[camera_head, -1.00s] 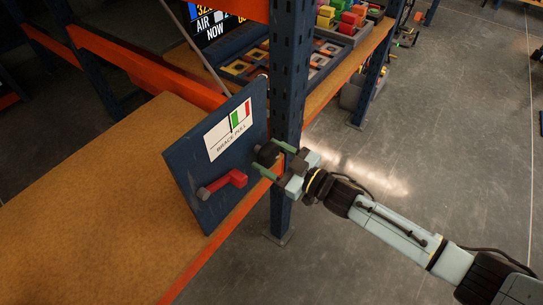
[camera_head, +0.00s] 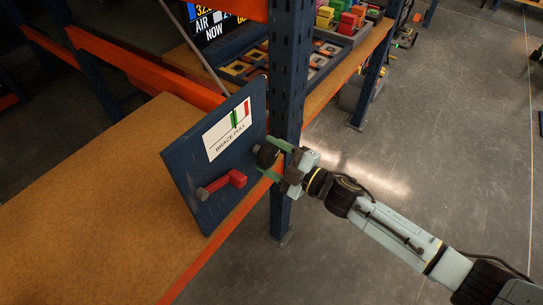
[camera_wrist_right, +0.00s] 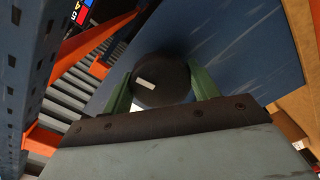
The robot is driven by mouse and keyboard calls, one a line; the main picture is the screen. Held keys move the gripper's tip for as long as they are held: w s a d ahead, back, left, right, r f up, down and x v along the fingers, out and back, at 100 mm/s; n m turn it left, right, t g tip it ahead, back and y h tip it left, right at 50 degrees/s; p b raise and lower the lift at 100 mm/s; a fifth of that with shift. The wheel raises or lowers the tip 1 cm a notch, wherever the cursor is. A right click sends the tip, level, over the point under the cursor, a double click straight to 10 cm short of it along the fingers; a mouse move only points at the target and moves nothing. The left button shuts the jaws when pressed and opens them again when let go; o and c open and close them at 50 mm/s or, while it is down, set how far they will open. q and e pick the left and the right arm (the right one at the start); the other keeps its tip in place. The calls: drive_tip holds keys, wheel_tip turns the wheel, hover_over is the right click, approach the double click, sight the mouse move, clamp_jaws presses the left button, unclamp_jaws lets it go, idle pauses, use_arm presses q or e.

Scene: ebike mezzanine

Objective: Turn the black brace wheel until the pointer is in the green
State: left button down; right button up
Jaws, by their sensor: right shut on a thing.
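The black brace wheel (camera_head: 266,155) is a round knob on the right side of a tilted dark blue panel (camera_head: 190,165). My right gripper (camera_head: 271,160) is shut on the wheel, its green fingers on either side. The right wrist view shows the wheel (camera_wrist_right: 161,80) with a small pale mark on its face, between the fingers (camera_wrist_right: 163,95). The gauge (camera_head: 228,131) labelled BRACE PULL has a white face with a green band and a red band. Its thin dark pointer (camera_head: 234,121) appears to lie over the green band. My left gripper is out of view.
A red lever handle (camera_head: 222,184) sticks out of the panel below the gauge. A blue rack upright (camera_head: 287,90) stands right behind the wheel. An orange beam (camera_head: 145,68) runs behind the panel. The wooden shelf (camera_head: 90,190) is clear on the left.

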idle(0.4)
drive_tip(key=o, duration=1)
drive_tip(key=shift+c, duration=0.2)
drive_tip(key=v, duration=1.3)
drive_tip(key=shift+s+d, duration=0.2)
